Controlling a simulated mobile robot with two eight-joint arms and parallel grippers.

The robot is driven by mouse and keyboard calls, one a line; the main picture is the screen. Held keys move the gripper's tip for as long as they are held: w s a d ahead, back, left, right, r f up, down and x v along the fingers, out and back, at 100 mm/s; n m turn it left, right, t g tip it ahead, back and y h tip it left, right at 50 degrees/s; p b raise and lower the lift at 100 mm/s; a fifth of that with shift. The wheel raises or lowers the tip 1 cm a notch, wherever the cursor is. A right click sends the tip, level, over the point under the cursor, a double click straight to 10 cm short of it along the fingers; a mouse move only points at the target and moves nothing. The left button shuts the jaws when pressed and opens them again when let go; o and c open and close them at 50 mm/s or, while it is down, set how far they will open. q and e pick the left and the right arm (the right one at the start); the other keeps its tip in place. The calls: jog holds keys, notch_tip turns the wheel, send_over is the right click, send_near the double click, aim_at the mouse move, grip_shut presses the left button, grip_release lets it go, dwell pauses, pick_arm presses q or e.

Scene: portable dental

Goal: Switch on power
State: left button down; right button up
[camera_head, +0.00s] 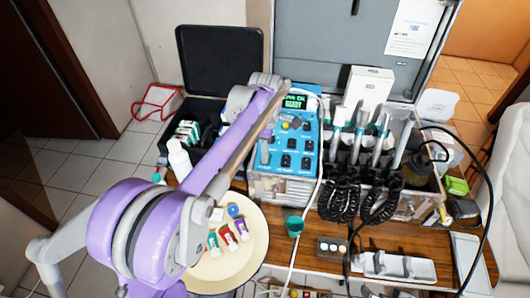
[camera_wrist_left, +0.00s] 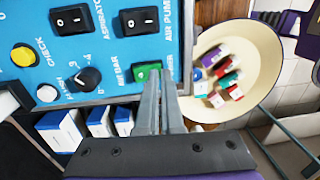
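The blue control panel (camera_head: 292,128) sits on top of the dental unit, and its small screen (camera_head: 295,102) is lit and reads READY. In the left wrist view the panel (camera_wrist_left: 110,50) fills the upper left, with black rocker switches (camera_wrist_left: 72,19) and a green switch (camera_wrist_left: 146,68) near its lower corner. My left gripper (camera_wrist_left: 158,88) is shut and empty, its two thin grey fingers side by side. The fingertips lie over the lower edge of the green switch; I cannot tell whether they touch it. In the head view my purple arm covers most of this gripper. My right gripper is not in view.
A round cream tray (camera_head: 245,268) with small coloured tubes lies below the panel. Dental handpieces (camera_head: 360,130) with coiled black cables stand to its right. A teal cup (camera_head: 294,226) is on the wooden table. An open black case (camera_head: 220,60) is behind my arm.

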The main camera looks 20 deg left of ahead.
pick_arm(q)
jog(key=shift+w+f, duration=0.1)
jog(key=shift+w, duration=0.05)
jog(key=shift+w+a+r, duration=0.15)
jog(key=shift+w+r, duration=0.05)
jog(key=shift+w, duration=0.1)
jog(key=shift+w+a+p, duration=0.1)
jog(key=shift+w+p, duration=0.25)
jog(key=shift+w, duration=0.1)
jog(key=shift+s+r, duration=0.1)
jog(key=shift+r, duration=0.05)
notch_tip(320, 180, up, 10)
jog(key=p, duration=0.1)
jog(key=shift+w+r, duration=0.25)
jog(key=shift+w, duration=0.15)
